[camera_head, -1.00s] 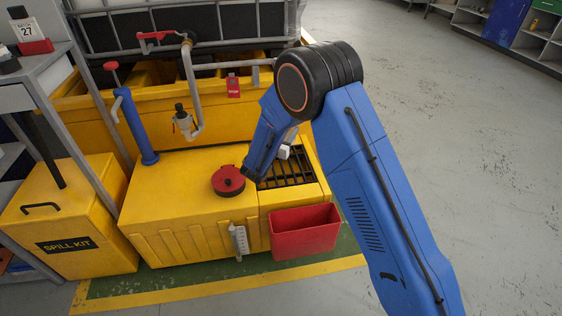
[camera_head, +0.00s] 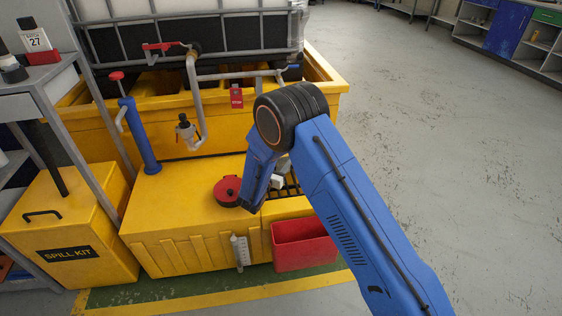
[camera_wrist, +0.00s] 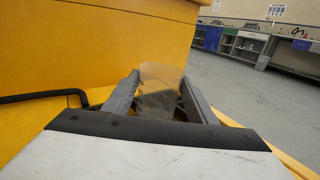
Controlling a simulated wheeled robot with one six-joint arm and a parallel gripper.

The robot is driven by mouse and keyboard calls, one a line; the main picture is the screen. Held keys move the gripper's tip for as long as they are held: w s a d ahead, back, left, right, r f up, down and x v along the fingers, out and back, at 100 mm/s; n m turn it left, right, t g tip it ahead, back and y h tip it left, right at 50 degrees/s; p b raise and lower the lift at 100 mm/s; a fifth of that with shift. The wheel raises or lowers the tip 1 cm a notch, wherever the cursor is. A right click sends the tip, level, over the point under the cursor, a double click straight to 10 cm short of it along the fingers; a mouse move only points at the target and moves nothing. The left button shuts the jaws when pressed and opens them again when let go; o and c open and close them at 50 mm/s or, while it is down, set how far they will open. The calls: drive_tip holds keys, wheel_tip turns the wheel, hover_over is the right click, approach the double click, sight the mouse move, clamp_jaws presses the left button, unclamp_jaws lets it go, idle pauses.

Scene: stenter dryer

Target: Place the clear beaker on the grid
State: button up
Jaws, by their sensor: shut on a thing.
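The clear beaker (camera_wrist: 161,80) shows in the wrist view as a see-through, brownish shape between the two grey fingers. My gripper (camera_wrist: 160,101) is shut on it. In the head view the gripper is mostly hidden behind my blue arm, and I cannot make out the beaker clearly there. The dark barred grid (camera_head: 291,187) is set in the right part of the yellow sump top, and my arm hides much of it. I cannot tell whether the beaker touches the grid.
A red round cap (camera_head: 227,190) lies on the yellow top left of the grid. A red bin (camera_head: 304,245) and a clear graduated tube (camera_head: 240,251) hang in front. A blue hand pump (camera_head: 140,135) and grey pipe (camera_head: 193,100) stand behind. Grey floor is free at right.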

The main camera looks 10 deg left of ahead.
drive_tip(key=shift+f, duration=0.25)
drive_tip(key=shift+f, duration=0.15)
drive_tip(key=o, duration=1.1)
drive_tip(key=shift+o, duration=0.2)
drive_tip(key=v, duration=1.2)
